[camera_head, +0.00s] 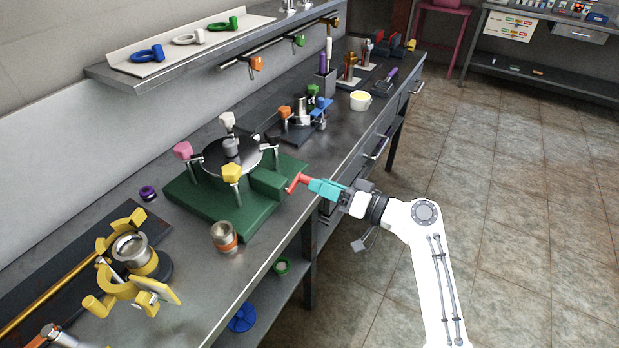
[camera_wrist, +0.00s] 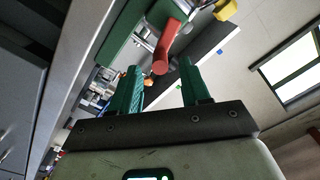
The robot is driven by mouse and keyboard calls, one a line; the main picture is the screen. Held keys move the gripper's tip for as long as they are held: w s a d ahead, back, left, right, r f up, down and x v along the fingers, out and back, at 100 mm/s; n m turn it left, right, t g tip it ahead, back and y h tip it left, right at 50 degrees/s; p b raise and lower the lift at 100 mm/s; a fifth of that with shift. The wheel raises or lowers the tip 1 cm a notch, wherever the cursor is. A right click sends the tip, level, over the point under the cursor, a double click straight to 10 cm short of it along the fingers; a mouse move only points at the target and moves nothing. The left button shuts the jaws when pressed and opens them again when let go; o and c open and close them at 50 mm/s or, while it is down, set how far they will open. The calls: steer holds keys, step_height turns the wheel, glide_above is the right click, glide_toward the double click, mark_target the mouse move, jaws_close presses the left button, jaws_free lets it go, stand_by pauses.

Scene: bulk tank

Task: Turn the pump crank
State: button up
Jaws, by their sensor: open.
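The pump crank (camera_head: 297,183) is a red handle on the front right side of a green pump base (camera_head: 222,211) on the metal bench. It also shows in the wrist view (camera_wrist: 170,42), where its rounded end points toward me. My gripper (camera_head: 312,185) has teal fingers and comes in from the right, close to the crank. In the wrist view the fingers (camera_wrist: 160,66) are apart, with the end of the red handle seen between their tips. I cannot tell whether either finger touches it.
The green base carries a round dark lid (camera_head: 212,158) with pink, white and yellow knobs. A metal cup with an orange band (camera_head: 225,238) and a yellow clamp fixture (camera_head: 128,262) stand to the front left. Open tiled floor (camera_head: 530,210) lies right of the bench.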

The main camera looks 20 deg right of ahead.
mark_target(309, 178)
steer(key=shift+x, duration=2.1)
steer(key=c, duration=0.8)
steer(key=shift+f, duration=0.1)
